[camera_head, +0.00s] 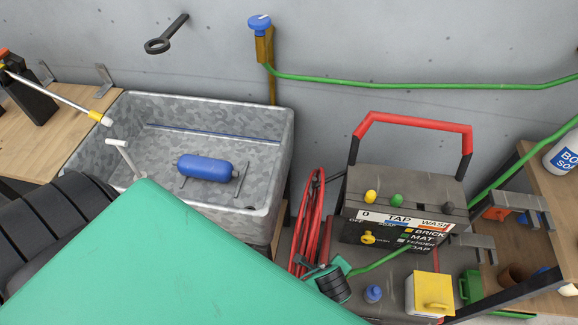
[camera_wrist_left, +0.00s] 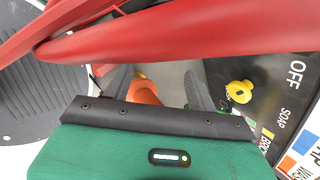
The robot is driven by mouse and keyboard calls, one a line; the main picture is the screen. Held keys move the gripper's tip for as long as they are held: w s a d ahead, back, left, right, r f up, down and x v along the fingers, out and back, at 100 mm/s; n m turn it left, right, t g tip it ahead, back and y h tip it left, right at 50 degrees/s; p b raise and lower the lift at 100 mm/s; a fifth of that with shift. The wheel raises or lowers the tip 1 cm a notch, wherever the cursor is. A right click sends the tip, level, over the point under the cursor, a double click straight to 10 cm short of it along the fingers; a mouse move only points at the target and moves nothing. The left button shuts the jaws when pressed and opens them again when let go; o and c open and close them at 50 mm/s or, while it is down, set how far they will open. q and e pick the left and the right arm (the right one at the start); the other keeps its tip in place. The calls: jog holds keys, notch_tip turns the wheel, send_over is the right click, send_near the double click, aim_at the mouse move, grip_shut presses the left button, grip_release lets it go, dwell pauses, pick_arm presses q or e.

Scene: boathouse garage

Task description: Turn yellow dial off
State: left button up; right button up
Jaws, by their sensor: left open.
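The yellow dial (camera_head: 367,238) is on the front face of the dark pressure-washer unit (camera_head: 402,187), left of a list of colour-marked labels. It also shows in the left wrist view (camera_wrist_left: 240,92), beside the printed word OFF. Its pointer direction is too small to tell. My left gripper (camera_head: 318,268), green and black, is just below and left of the dial, partly hidden by my green arm link. In the left wrist view its two dark fingers (camera_wrist_left: 155,85) are apart, and the dial lies to their right, not between them. My right gripper is not in view.
Red hose coils (camera_head: 312,222) hang beside the unit and cross close above my left gripper. Yellow and green knobs (camera_head: 397,200) sit on the unit's top, under a red handle (camera_head: 415,123). A grey sink (camera_head: 280,150) holding a blue cylinder (camera_head: 205,167) stands left.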

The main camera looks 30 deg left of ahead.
pick_arm(q)
jog(key=s+a+f+n+g, duration=0.1)
jog(key=s+a+f+n, duration=0.1)
jog(key=f, duration=0.4)
jog(key=s+a+f+n+h, duration=0.1)
jog(key=s+a+f+n, duration=0.2)
jog(key=f, duration=0.3)
jog(key=s+a+f+n+g, duration=0.1)
jog(key=s+a+f+n, duration=0.2)
jog(key=f, duration=0.3)
jog(key=shift+s+f+n+g, duration=0.3)
jog(key=shift+s+f+n, duration=0.1)
jog(key=shift+n, duration=0.3)
jog(key=shift+a, duration=0.1)
